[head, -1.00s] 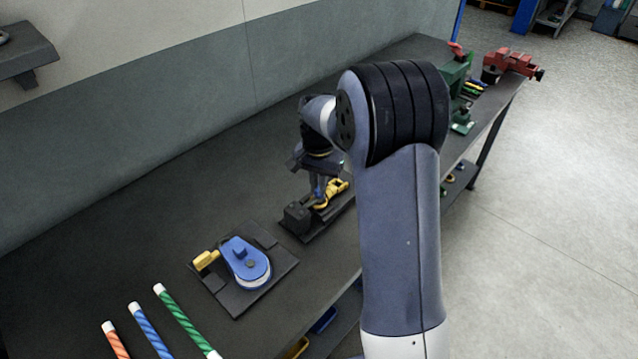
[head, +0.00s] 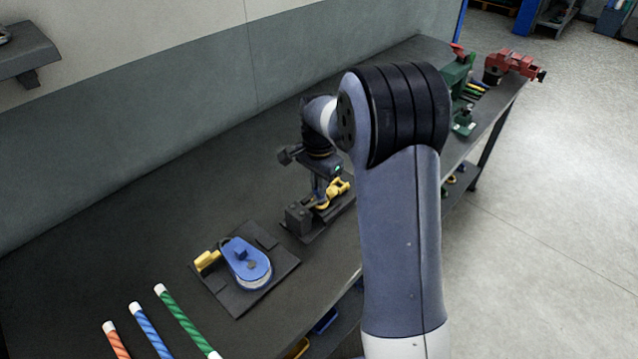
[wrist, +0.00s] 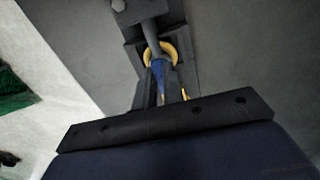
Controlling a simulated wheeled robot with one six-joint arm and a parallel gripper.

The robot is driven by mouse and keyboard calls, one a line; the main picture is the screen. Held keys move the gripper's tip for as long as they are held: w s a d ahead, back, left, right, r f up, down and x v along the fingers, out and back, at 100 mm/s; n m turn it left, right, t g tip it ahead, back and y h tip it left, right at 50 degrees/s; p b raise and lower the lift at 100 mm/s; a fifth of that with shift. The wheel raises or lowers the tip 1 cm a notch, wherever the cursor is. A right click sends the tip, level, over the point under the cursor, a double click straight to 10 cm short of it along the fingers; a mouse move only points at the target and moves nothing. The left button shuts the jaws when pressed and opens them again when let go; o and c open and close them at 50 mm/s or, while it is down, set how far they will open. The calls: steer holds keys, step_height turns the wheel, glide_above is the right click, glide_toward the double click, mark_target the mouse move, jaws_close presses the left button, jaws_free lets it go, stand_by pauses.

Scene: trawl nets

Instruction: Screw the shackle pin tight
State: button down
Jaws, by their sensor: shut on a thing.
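The yellow shackle (head: 338,190) sits on a dark fixture (head: 318,232) on the bench, beside a dark block (head: 299,216). It also shows in the wrist view (wrist: 171,48) as a yellow bow, with a grey bar reaching it from a dark block. My gripper (head: 319,198) points down at the shackle. In the wrist view its fingers (wrist: 160,88) are closed around a small blue piece (wrist: 159,73), which I take to be the shackle pin's head. The pin's thread and how far it sits in are hidden.
A dark plate (head: 222,296) with a blue pulley block (head: 246,262) lies nearer on the bench. Striped orange, blue and green rods (head: 184,317) lie at the front left. A red vise (head: 508,65) and green tools stand at the far end. The bench behind the fixture is clear.

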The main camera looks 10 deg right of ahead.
steer(key=shift+w+r, duration=0.1)
steer(key=c, duration=1.5)
jaws_free()
step_height(320, 180, up, 11)
steer(key=b, duration=0.1)
steer(key=shift+f, duration=0.25)
step_height(320, 180, down, 11)
steer(key=shift+r+p, duration=0.1)
steer(key=shift+p, duration=0.4)
